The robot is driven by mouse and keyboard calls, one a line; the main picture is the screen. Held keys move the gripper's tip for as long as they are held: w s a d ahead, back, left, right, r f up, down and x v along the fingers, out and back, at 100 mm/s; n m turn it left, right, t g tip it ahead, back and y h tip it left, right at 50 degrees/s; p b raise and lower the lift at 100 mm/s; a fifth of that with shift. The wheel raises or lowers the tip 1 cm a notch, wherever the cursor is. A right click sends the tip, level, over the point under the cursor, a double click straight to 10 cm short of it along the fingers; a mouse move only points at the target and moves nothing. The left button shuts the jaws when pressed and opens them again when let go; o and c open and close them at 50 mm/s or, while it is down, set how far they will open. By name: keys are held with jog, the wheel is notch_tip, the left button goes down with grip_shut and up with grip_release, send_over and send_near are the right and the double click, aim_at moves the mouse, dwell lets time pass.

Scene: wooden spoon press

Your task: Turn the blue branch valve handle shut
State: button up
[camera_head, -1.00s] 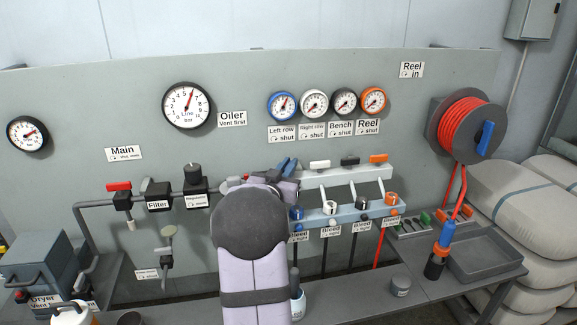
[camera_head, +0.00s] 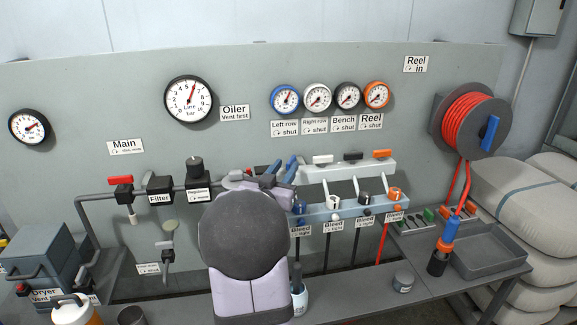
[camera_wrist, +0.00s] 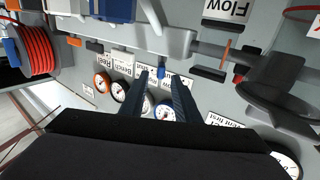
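My gripper (camera_head: 282,169) is at the left end of the pale branch manifold, its two dark blue-grey fingers pointing at the panel. In the wrist view my gripper (camera_wrist: 164,78) is open, with a clear gap between the fingers. The small blue branch valve handle (camera_wrist: 161,71) shows between and just beyond the fingertips. I cannot tell whether either finger touches it. In the head view I cannot separate the handle from the fingers, and my arm hides part of this area. The blue-rimmed left row gauge (camera_head: 285,99) hangs above.
White (camera_head: 322,159), black (camera_head: 353,155) and orange (camera_head: 382,153) handles stand in a row to the right. Bleed knobs, including a blue one (camera_head: 299,207), sit below. The regulator (camera_head: 196,174) is close left. A hose reel (camera_head: 470,123) is far right.

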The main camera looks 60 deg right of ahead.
jog(key=shift+v, duration=0.9)
jog(key=shift+r, duration=0.1)
notch_tip(320, 180, up, 9)
jog(key=y+p, duration=0.1)
jog(key=p, duration=1.4)
jog(key=g+y+p, duration=0.1)
jog(key=y+p, duration=0.2)
jog(key=p, duration=0.1)
send_near(290, 161)
jog(key=d, duration=0.2)
jog(key=shift+w+a+f+p+x, duration=0.1)
jog(key=shift+p+x, duration=0.3)
jog(key=shift+x, duration=0.9)
jog(key=shift+w+a+f+p+x, duration=0.15)
jog(key=shift+p+x, duration=0.25)
jog(key=shift+x, duration=0.9)
jog(key=shift+d+f+p+x, duration=0.1)
jog(key=shift+p+x, duration=0.3)
jog(key=shift+x, duration=0.9)
